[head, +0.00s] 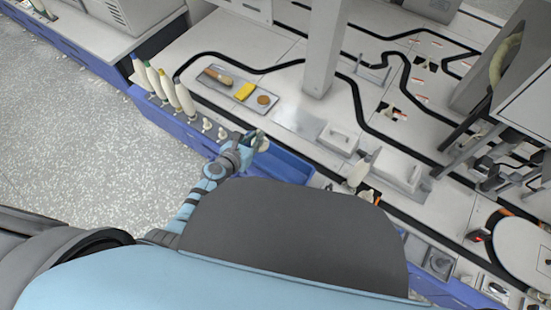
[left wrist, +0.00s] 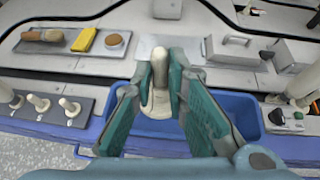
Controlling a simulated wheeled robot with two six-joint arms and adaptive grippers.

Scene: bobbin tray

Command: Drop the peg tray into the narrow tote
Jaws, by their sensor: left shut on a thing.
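My left gripper (left wrist: 160,82) is shut on a cream, round-topped peg (left wrist: 160,100) that widens toward its lower end. In the head view this gripper (head: 257,141) is at the back left of the blue narrow tote (head: 285,166). In the left wrist view the tote (left wrist: 240,108) lies below and behind the fingers, which hide its middle. A dark grey strip with several cream pegs, which looks like the peg tray (left wrist: 52,123), sits left of the tote. I cannot tell whether the held peg is joined to anything. My right gripper is not in view.
A grey tray (left wrist: 62,52) with a brush, a yellow block and a round tan piece lies behind the peg strip. Tall cones (head: 167,86) stand at the left. A pillar (head: 323,50) and a white handled block (head: 338,138) stand behind the tote.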

